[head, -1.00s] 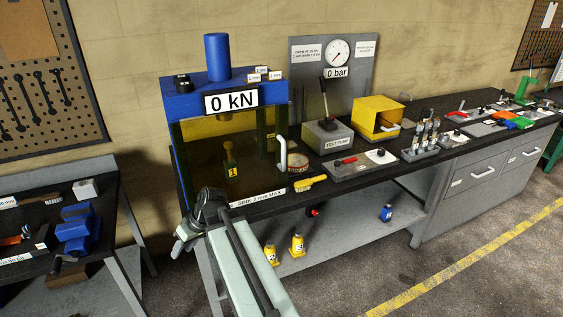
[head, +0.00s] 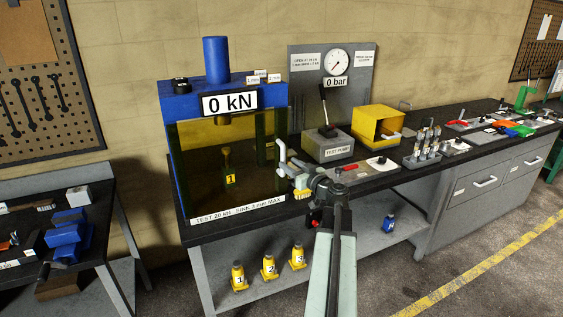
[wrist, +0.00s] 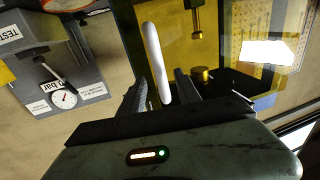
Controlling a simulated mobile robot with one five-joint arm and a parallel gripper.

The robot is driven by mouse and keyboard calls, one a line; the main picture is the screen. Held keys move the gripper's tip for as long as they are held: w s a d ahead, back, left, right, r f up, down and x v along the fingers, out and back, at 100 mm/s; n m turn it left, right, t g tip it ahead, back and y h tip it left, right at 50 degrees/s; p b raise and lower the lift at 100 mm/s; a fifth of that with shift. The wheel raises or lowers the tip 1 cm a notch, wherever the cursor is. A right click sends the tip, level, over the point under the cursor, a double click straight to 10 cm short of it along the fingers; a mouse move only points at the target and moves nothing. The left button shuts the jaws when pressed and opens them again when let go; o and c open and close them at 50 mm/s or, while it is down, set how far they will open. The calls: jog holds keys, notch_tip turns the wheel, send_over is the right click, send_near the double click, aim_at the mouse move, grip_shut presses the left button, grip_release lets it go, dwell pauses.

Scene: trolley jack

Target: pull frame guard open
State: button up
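The frame guard (head: 190,185) is a tinted yellow see-through panel across the front of the blue press frame (head: 182,103), and it looks closed. Its white upright handle (head: 282,155) is at the guard's right edge. My gripper (head: 294,171) is at the handle, reaching in from the lower right. In the wrist view the handle (wrist: 155,58) runs down between the two dark fingers of my gripper (wrist: 160,95). The fingers are apart, with a visible gap to the handle on the right side; whether the left finger touches it I cannot tell.
Behind the guard stands a yellow bottle jack (head: 230,172). A test pump (head: 328,143) and a yellow box (head: 377,124) stand right of the press. Several small jacks sit on the lower shelf (head: 345,243). Open floor lies in front of the bench.

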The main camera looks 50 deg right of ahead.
aim_at(284, 161)
jog(key=w, duration=0.3)
jog(key=w+d, duration=0.1)
jog(key=w, duration=0.1)
grip_shut()
jog(key=shift+a, duration=0.1)
dwell(1.1)
